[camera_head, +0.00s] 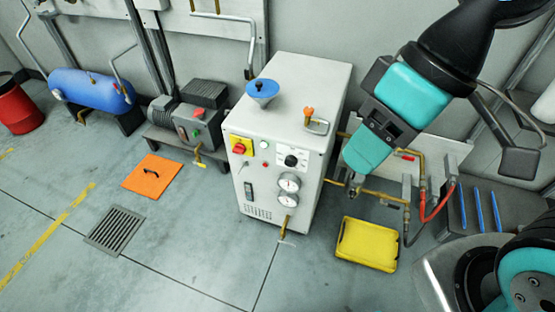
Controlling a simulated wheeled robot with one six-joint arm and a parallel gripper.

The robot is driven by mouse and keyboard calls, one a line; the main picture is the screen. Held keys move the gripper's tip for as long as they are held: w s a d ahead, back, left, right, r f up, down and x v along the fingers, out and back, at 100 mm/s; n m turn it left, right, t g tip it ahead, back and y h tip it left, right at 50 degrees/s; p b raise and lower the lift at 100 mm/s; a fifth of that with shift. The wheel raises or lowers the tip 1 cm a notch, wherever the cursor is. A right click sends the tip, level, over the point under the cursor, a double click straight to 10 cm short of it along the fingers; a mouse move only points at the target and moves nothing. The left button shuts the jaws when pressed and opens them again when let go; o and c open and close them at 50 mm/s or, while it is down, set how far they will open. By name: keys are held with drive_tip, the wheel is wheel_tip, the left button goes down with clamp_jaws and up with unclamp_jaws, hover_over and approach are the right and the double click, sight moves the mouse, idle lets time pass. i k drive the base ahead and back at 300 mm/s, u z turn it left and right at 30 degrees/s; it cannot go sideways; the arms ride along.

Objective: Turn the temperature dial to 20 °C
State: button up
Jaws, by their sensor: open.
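The temperature dial appears to be the black knob (291,160) on a white plate, on the front of the white cabinet (262,190). Its scale is too small to read, so I cannot tell its setting. My gripper (354,188) is open and empty, pointing down to the right of the cabinet, apart from the dial. Its fingers look small and dark against the pipes behind.
A blue funnel (262,90) and an orange-handled valve (311,118) are on top of the cabinet. A yellow tray (367,244) lies on the floor.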

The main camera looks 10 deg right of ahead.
sight(290, 161)
drive_tip(key=z, duration=1.3)
drive_tip(key=k, duration=1.15)
drive_tip(key=u, duration=1.45)
drive_tip(key=i, duration=0.5)
